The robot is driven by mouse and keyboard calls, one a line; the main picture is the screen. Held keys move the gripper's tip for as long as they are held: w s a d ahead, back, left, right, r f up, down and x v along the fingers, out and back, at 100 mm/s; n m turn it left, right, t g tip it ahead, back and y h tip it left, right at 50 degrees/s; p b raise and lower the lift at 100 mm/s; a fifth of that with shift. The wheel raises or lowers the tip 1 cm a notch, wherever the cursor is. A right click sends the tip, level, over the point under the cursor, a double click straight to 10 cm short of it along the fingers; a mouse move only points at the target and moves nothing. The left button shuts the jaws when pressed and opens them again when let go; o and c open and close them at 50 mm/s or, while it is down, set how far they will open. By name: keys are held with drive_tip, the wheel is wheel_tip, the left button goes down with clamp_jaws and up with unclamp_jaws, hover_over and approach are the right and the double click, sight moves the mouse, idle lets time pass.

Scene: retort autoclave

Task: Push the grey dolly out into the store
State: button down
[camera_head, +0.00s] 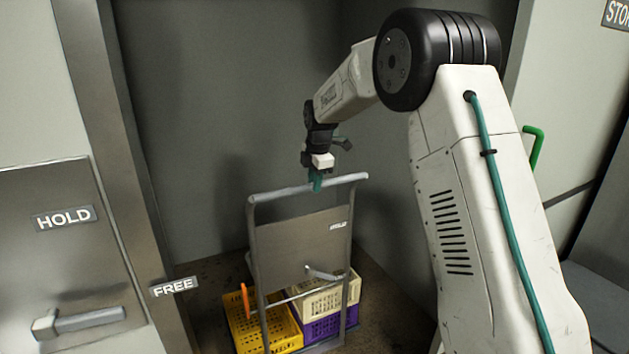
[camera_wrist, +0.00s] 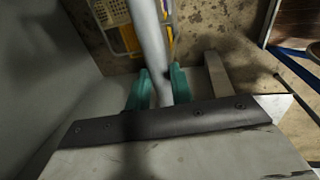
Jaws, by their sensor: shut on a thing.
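The grey dolly (camera_head: 300,238) stands upright ahead in the head view, in an alcove with grey walls. It has a tall tube frame with a top bar and a plate with a small label. My gripper (camera_head: 316,181) is at the middle of the top bar. In the wrist view the teal fingers of my gripper (camera_wrist: 157,88) are on either side of the grey bar (camera_wrist: 152,45) and shut on it. The dolly's wheels and most of its base are hidden.
A yellow crate (camera_head: 262,325), a cream crate (camera_head: 322,297) and a purple crate (camera_head: 325,327) sit low at the dolly. A post with a FREE label (camera_head: 174,287) and a HOLD panel (camera_head: 65,217) stand at left. A green handle (camera_head: 535,148) is at right.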

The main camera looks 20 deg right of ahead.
drive_tip(key=shift+w+r, duration=0.25)
drive_tip(key=shift+w, duration=0.05)
drive_tip(key=c, duration=1.2)
unclamp_jaws()
drive_tip(key=shift+w+f, duration=0.1)
drive_tip(key=shift+c, duration=0.2)
wheel_tip(320, 180, up, 8)
drive_tip(key=s, duration=0.1)
drive_tip(key=shift+s+f, duration=0.2)
drive_tip(key=shift+s, duration=0.15)
drive_tip(key=shift+d, duration=0.1)
